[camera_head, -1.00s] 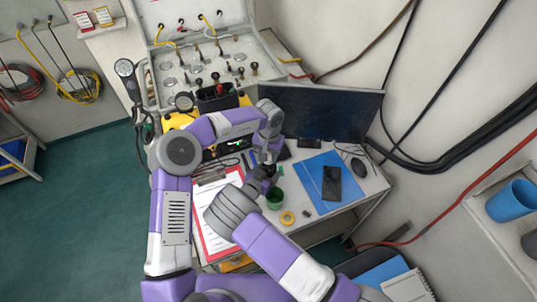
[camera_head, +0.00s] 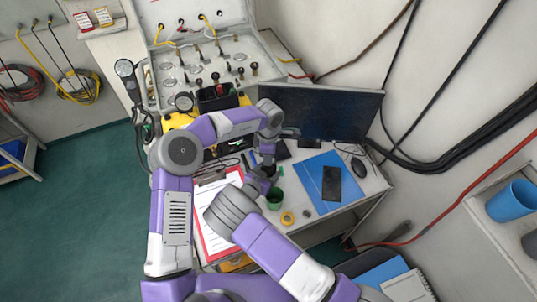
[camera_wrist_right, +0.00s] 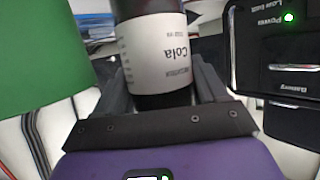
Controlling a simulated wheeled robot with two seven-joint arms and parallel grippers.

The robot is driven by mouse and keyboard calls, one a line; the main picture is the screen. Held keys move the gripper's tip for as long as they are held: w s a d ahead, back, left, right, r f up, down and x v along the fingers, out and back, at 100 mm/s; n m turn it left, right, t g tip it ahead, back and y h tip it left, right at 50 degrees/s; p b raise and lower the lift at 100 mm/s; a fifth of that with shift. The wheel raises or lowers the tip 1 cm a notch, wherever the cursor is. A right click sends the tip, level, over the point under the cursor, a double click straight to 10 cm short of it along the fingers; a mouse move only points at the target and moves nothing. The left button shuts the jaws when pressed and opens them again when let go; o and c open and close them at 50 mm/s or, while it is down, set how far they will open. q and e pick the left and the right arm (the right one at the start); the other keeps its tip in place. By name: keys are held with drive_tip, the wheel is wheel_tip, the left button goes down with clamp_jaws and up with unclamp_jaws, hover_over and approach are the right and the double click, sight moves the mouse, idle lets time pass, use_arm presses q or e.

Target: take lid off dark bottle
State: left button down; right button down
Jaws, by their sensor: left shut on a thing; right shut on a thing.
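The dark bottle (camera_wrist_right: 150,18) fills the upper middle of the right wrist view, with a white label reading Cola upside down. My right gripper (camera_wrist_right: 161,78) is shut around it, one finger on each side. In the head view the bottle (camera_head: 267,168) is a small dark shape above the desk, held by my right gripper (camera_head: 261,181). My left gripper (camera_head: 290,132) is above and behind it, in front of the monitor, apart from the bottle. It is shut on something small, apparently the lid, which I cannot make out. The bottle's mouth is not clearly visible.
A green cup (camera_head: 275,198) stands close to my right gripper, with a yellow tape roll (camera_head: 287,218) beside it. A clipboard (camera_head: 208,235) lies left, a blue folder (camera_head: 312,172) with a dark phone (camera_head: 331,183) right. The monitor (camera_head: 330,108) stands behind.

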use_arm(q)
drive_tip(key=n, duration=0.5)
drive_tip(key=shift+r+n, duration=0.1)
drive_tip(key=shift+n, duration=0.3)
drive_tip(key=n, duration=0.3)
drive_tip(key=shift+w+n, duration=0.1)
drive_tip(key=shift+n, duration=0.2)
drive_tip(key=n, duration=0.7)
drive_tip(key=shift+n, duration=0.4)
drive_tip(key=n, duration=0.3)
drive_tip(key=shift+n, duration=0.3)
drive_tip(key=n, duration=0.7)
drive_tip(key=shift+n, duration=0.4)
drive_tip(key=n, duration=0.4)
drive_tip(key=shift+r, duration=0.3)
